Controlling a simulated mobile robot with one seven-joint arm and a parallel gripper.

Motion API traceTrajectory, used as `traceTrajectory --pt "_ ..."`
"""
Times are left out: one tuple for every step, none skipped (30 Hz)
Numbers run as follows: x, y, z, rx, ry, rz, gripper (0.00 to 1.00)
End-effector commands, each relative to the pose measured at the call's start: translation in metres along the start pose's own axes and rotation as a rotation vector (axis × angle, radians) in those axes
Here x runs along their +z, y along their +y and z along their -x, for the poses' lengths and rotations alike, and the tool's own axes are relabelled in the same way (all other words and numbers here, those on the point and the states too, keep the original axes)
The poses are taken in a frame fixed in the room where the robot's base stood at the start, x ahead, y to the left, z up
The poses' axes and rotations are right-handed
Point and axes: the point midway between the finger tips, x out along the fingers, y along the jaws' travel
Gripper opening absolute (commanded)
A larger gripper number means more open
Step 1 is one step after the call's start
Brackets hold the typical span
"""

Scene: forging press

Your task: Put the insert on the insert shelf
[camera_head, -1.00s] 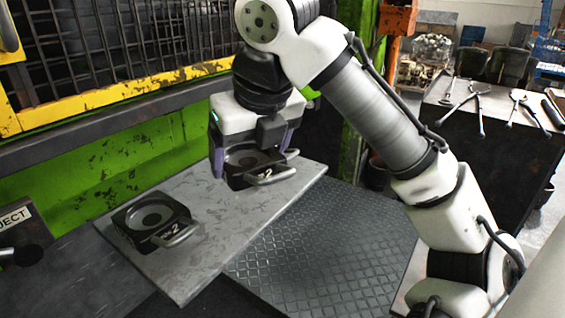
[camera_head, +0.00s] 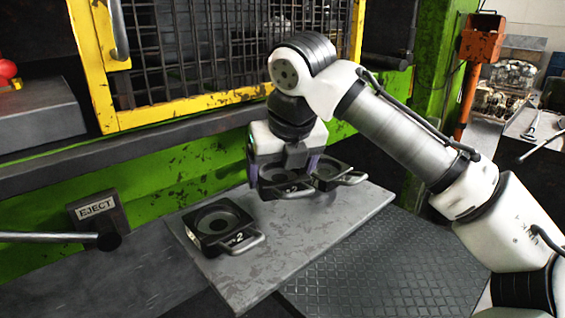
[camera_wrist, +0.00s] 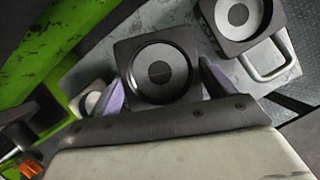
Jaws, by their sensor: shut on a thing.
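My gripper (camera_head: 284,172) is shut on a dark square insert (camera_head: 284,188) with a round recess and a front handle. The held insert is over the grey shelf plate (camera_head: 310,235); I cannot tell whether it touches the plate. A second insert (camera_head: 217,224), marked 2, lies on the plate to the left. A third insert (camera_head: 330,172) is just right of the held one, partly hidden behind it. In the wrist view the held insert (camera_wrist: 160,70) sits between the purple fingers, with another insert (camera_wrist: 238,22) at upper right.
The green press with its yellow-framed mesh guard (camera_head: 200,112) stands behind the plate. An EJECT label (camera_head: 96,208) and a lever (camera_head: 50,238) are at left. The plate's front part is bare.

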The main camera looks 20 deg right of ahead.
Motion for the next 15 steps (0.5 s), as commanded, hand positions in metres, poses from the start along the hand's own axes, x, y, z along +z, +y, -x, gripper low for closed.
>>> traceTrajectory --pt "-0.002 0.000 -0.003 -0.001 -0.004 -0.001 0.11" --pt "-0.003 -0.001 -0.007 -0.001 -0.003 -0.001 0.11" --pt "-0.006 -0.001 -0.012 -0.003 -0.002 -0.001 0.11" --pt "-0.007 -0.001 -0.016 -0.003 -0.003 -0.001 0.11" --pt "-0.009 -0.001 -0.020 -0.002 -0.003 -0.001 0.11" --pt "-0.011 -0.001 -0.025 -0.002 -0.002 -0.001 0.11" --pt "-0.011 0.000 -0.027 -0.002 -0.003 -0.001 0.11" --pt "-0.010 0.001 -0.028 -0.002 -0.004 0.000 0.11" --pt "-0.010 0.001 -0.030 -0.003 -0.004 0.000 0.11" --pt "-0.009 0.001 -0.031 -0.002 -0.006 -0.001 0.11" --pt "-0.009 0.002 -0.032 -0.001 -0.006 -0.001 0.11" --pt "-0.009 0.002 -0.033 -0.001 -0.006 -0.001 0.11" --pt "-0.009 0.002 -0.033 0.000 -0.006 -0.001 0.11" --pt "-0.009 0.002 -0.033 0.000 -0.006 -0.001 0.11" --pt "-0.009 0.002 -0.033 0.001 -0.006 -0.001 0.11"
